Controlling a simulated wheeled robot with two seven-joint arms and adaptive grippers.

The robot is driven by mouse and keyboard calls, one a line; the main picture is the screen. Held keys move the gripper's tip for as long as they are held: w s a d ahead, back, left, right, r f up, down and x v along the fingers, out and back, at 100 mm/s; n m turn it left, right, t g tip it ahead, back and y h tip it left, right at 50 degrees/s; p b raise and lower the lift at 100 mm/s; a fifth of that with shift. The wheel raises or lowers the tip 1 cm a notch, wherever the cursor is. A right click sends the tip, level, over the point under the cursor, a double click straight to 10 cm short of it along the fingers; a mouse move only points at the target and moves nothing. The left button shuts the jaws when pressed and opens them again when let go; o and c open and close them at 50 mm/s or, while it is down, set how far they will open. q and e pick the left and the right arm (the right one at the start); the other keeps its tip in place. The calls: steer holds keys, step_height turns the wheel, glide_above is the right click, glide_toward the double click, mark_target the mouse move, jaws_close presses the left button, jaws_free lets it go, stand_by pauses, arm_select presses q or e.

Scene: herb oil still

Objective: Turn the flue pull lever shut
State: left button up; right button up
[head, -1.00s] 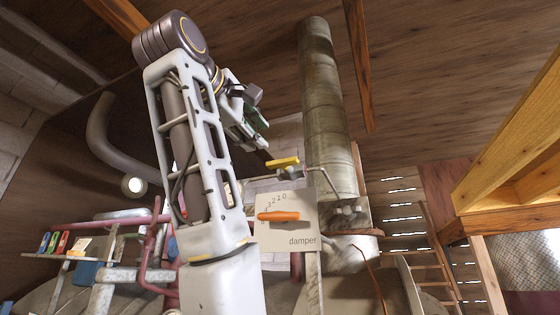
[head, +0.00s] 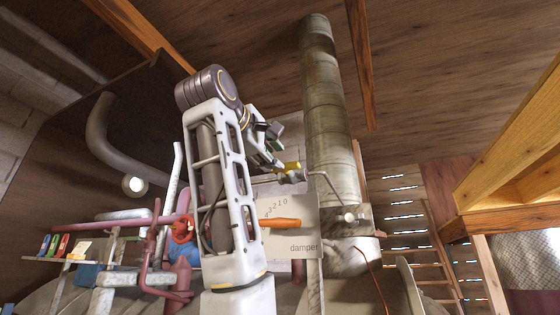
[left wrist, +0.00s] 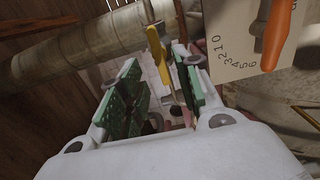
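A yellow handle (head: 290,167) sits on a bent metal rod beside the flue pipe (head: 326,110). An orange handle (head: 280,222) lies across a pale plate (head: 305,236) marked "damper" with a number scale. I cannot tell for certain which handle is the flue pull lever. My left gripper (head: 276,146) is at the yellow handle, above the plate. In the left wrist view, my left gripper (left wrist: 160,82) is open, its green-padded fingers apart, with the yellow handle (left wrist: 158,55) between the fingertips. The orange handle (left wrist: 277,32) is to the right there. My right gripper is out of view.
Red pipework with a red valve wheel (head: 182,229) stands left of my left arm. A shelf (head: 62,258) with small coloured items is at the far left. A wooden beam frame (head: 505,160) and a ladder (head: 440,255) are at the right.

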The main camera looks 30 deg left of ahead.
arm_select(q)
steer(key=w+p, duration=0.1)
steer(key=w, duration=0.4)
steer(key=shift+w+a+p, duration=0.15)
steer(key=shift+w+p, duration=0.2)
steer(key=shift+w, duration=0.05)
steer(key=shift+c, duration=0.2)
jaws_close()
